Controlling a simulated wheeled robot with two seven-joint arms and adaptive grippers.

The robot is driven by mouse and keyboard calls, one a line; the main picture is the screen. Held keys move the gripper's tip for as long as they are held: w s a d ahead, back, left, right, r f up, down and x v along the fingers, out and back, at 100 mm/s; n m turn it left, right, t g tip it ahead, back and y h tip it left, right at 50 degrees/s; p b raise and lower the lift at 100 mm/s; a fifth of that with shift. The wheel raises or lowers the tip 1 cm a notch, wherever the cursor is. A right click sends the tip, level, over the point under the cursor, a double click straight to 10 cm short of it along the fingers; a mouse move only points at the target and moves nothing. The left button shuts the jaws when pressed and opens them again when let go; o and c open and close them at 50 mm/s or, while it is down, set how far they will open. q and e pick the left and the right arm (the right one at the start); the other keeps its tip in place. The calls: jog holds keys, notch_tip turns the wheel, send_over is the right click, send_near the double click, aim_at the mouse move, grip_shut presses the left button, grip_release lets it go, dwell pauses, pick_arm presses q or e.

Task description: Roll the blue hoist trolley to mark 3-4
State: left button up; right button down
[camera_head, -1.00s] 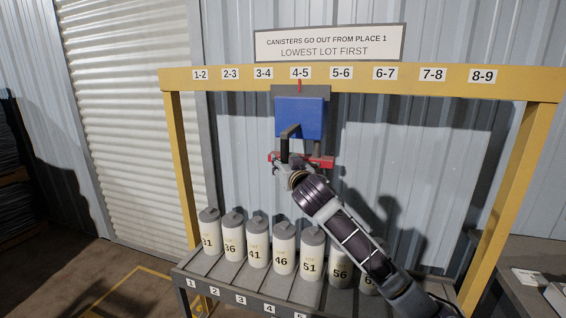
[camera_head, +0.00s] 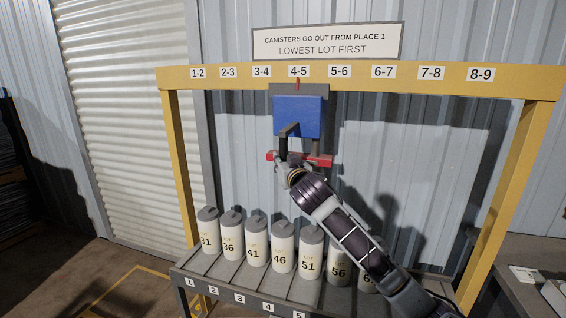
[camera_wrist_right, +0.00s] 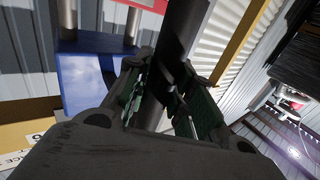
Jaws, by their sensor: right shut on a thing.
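The blue hoist trolley (camera_head: 298,116) hangs from the yellow beam, its red pointer (camera_head: 298,84) at the 4-5 label (camera_head: 299,71). Below its blue body are a dark handle and a red bar (camera_head: 318,160). My right gripper (camera_head: 285,160) is shut on the dark handle; the wrist view shows the fingers (camera_wrist_right: 165,95) on either side of the dark bar (camera_wrist_right: 182,45), with the blue body (camera_wrist_right: 88,80) beside it. The 3-4 mark (camera_head: 262,71) is one label to the left of the pointer. My left gripper is not in view.
Several grey-capped canisters (camera_head: 283,248) stand in a row on the numbered rack (camera_head: 228,286) below the trolley. Yellow posts (camera_head: 183,170) flank the frame. A sign (camera_head: 328,42) sits above the beam. The beam is clear on both sides of the trolley.

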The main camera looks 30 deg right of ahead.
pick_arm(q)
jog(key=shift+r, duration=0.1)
pick_arm(e)
jog(key=shift+w+a, duration=0.1)
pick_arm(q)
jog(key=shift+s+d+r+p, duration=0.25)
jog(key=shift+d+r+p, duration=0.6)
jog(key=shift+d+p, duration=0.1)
pick_arm(e)
jog(key=w+a, duration=0.9)
jog(key=w, duration=0.1)
jog(key=shift+w, duration=0.2)
jog(key=shift+d, duration=0.1)
jog(key=c, duration=1.2)
grip_release()
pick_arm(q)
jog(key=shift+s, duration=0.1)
pick_arm(e)
jog(key=shift+s, duration=0.15)
